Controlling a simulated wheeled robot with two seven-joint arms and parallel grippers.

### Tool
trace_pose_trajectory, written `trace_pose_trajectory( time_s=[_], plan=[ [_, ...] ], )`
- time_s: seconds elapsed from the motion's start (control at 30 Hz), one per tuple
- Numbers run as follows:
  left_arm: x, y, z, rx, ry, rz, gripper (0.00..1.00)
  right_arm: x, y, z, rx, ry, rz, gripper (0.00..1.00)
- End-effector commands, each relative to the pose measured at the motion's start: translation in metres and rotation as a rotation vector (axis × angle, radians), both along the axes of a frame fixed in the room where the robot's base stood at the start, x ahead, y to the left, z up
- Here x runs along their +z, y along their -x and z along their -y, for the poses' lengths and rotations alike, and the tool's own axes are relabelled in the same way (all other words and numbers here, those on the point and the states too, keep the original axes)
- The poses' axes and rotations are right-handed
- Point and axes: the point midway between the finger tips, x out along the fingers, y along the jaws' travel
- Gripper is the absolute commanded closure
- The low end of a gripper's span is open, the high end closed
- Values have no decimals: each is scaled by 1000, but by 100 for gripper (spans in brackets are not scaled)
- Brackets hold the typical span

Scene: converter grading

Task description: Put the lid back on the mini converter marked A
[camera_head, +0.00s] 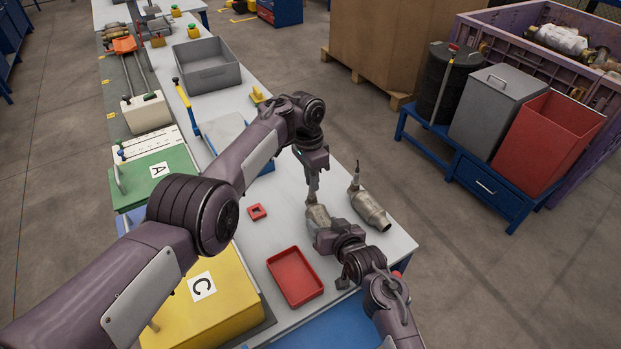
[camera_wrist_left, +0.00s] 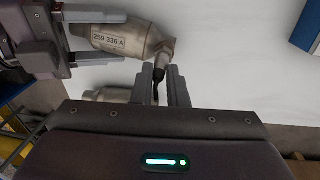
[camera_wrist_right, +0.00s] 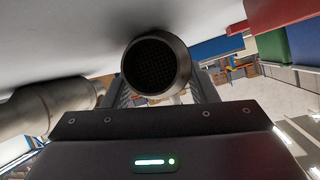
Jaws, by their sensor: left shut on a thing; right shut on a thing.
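A metal converter (camera_head: 318,217) is held in my right gripper (camera_head: 333,237) near the table's right side. Its side reads 259 336 A in the left wrist view (camera_wrist_left: 120,42). Its honeycombed open end (camera_wrist_right: 155,66) faces the right wrist camera. My left gripper (camera_head: 313,190) is above it, shut on a dark, thin sensor-like piece (camera_wrist_left: 158,72) at the converter's end; I cannot tell if the piece is attached. A second converter (camera_head: 370,211) lies beside it with a sensor upright. A green box (camera_head: 178,185) marked A is at left. No separate lid is identifiable.
A red tray (camera_head: 293,277) and a small red square piece (camera_head: 257,212) lie on the white table. A yellow box (camera_head: 222,308) marked C stands at front left. A grey bin (camera_head: 207,67) is farther back. My left arm hides part of the table's left side.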

Motion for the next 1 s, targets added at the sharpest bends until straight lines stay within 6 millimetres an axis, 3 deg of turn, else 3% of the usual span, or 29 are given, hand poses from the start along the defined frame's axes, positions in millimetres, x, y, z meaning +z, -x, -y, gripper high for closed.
trace_pose_trajectory(
  time_s=[0.03, 0.33, 0.47, 0.5, 0.67, 1.0],
  plan=[
    [-1, 2, 3, -89, -3, -3, 100, -7, 3, 2, 0, 8, -15, 100],
    [-3, 5, 5, -538, -3, 0, 100, -7, 2, 2, 0, 9, -14, 100],
    [-3, 5, 5, -527, -2, -2, 100, -7, 2, 2, 0, 9, -14, 100],
    [-3, 5, 5, -527, -2, -2, 84, -7, 2, 2, 1, 9, -14, 100],
    [-3, 4, 4, -524, -2, 0, 65, -7, 2, 2, 0, 8, -14, 100],
    [6, 2, 3, -521, -2, 6, 65, -7, 2, 2, -1, 8, -14, 100]
  ],
)
